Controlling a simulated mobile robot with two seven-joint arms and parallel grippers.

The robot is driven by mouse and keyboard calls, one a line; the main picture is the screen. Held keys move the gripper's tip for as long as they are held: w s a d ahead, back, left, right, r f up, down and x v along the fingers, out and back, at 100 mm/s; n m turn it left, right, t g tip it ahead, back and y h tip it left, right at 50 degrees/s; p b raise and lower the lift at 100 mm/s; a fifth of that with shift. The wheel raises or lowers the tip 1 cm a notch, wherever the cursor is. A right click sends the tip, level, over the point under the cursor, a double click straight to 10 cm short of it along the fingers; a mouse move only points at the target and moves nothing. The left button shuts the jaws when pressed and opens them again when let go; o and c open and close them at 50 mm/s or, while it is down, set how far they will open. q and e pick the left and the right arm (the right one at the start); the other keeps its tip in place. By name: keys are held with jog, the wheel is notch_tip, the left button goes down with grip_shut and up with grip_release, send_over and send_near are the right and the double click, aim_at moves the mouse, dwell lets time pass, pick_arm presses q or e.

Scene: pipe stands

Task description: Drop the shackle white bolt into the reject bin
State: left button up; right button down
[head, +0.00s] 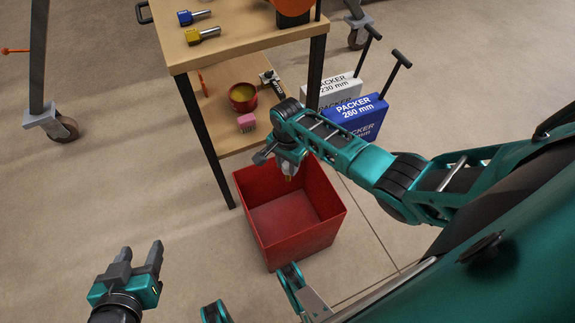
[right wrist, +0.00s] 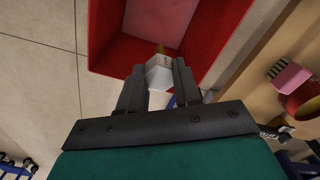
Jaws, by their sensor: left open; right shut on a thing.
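The red reject bin (head: 298,245) stands open on the floor beside the workbench, and its red wall also shows in the right wrist view (right wrist: 117,52). My right gripper (head: 284,162) is above the bin's opening. In the right wrist view its fingers (right wrist: 158,80) are shut on the white bolt (right wrist: 158,74), with a white head and a brassy shank pointing towards the bin. In the head view the bolt is small and mostly hidden by the gripper. My left gripper (head: 140,256) is open and empty, low at the left, away from the bin.
The wooden bench (head: 243,40) holds a blue bolt (head: 193,17) and a yellow bolt (head: 203,35). Its lower shelf has a red bowl (head: 242,98) and a pink brush (head: 247,122). White (head: 340,90) and blue (head: 362,112) packers stand behind my right arm.

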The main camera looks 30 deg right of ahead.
aim_at(288, 180)
jog(key=shift+f+b, duration=2.6)
jog(key=shift+b, duration=0.25)
jog(key=shift+f, duration=0.2)
jog(key=shift+b, duration=0.35)
jog(key=c, duration=1)
grip_release()
jog(key=o, duration=0.3)
